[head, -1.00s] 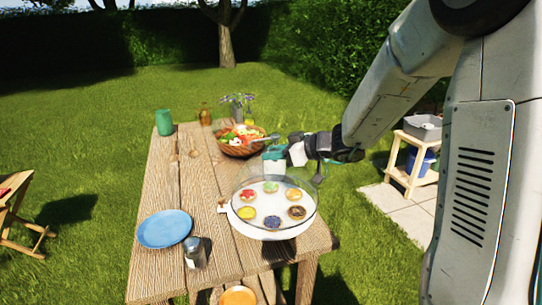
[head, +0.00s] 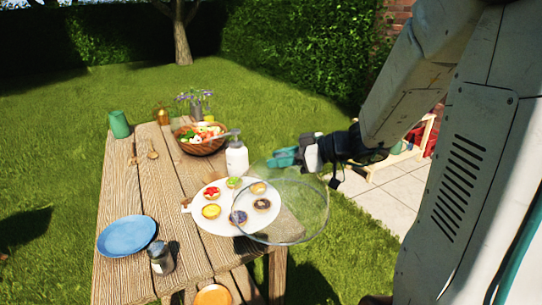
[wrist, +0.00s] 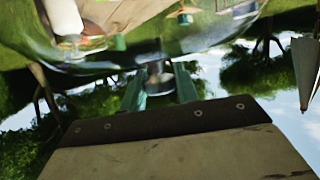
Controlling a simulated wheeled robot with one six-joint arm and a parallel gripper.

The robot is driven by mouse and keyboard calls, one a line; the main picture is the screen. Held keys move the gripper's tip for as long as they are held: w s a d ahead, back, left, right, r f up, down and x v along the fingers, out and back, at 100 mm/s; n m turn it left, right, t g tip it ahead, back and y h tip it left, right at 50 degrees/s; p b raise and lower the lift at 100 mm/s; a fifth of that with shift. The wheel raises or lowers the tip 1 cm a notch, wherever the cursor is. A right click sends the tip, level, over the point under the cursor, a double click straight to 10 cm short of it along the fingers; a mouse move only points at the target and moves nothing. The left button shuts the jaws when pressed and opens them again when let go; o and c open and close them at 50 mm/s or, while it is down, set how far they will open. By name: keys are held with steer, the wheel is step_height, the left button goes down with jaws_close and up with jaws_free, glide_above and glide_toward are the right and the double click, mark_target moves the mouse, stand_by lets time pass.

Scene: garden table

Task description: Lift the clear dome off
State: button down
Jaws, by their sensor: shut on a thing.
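The clear dome (head: 308,215) is off to the right of the white serving board, tilted and raised, with its left part overlapping the board in the head view. My gripper (head: 284,158) is shut on the dome's knob at the top. In the wrist view the teal fingers (wrist: 160,88) close around the knob and the dome's clear wall (wrist: 190,58) curves above them. The white round board (head: 213,223) lies on the table with several small tarts, such as a yellow one (head: 211,211), uncovered on its left side.
The wooden table (head: 150,190) also bears a salad bowl (head: 201,147), a white bottle (head: 237,160), a blue plate (head: 127,236), a shaker (head: 161,258) and a green cup (head: 119,124). Open lawn lies right of the table, beyond its edge.

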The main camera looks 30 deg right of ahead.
steer(key=shift+r, duration=0.15)
steer(key=shift+r, duration=1.15)
